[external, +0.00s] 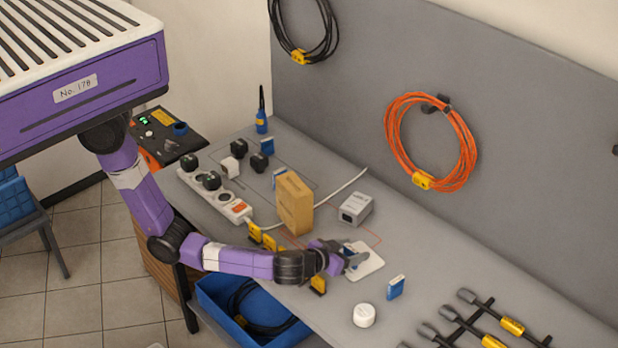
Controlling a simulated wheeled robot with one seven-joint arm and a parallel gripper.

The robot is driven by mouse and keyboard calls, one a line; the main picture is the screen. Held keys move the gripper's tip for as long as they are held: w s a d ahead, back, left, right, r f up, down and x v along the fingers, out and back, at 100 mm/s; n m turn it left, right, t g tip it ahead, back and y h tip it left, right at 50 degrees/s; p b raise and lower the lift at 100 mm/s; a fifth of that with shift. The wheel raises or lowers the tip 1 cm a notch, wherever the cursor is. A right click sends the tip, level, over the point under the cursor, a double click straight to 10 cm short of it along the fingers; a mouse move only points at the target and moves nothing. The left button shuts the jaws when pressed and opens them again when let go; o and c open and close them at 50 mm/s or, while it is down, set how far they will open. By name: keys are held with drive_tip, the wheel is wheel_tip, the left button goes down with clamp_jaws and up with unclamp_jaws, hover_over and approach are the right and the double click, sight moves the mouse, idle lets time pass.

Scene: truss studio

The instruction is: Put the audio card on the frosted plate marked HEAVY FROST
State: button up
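My gripper (355,257) is low over a white plate (371,266) on the bench, at the end of my purple arm. A sliver of blue shows at the fingers, but I cannot tell whether it is a card, or whether they hold it or are open around it. The gripper hides the plate's left part, and no marking on it is legible. I cannot read which is the audio card.
A tan carton (294,203) and a grey box (355,208) stand behind the gripper. A round white puck (364,315) sits near the front edge. A power strip (215,193) lies left, and a cable rack (482,325) right. A blue bin (225,315) is below the bench.

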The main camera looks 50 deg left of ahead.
drive_tip(key=shift+o, duration=0.4)
drive_tip(key=shift+r, duration=0.2)
drive_tip(key=b+v, duration=0.1)
drive_tip(key=v, duration=1.1)
drive_tip(key=shift+r, duration=0.1)
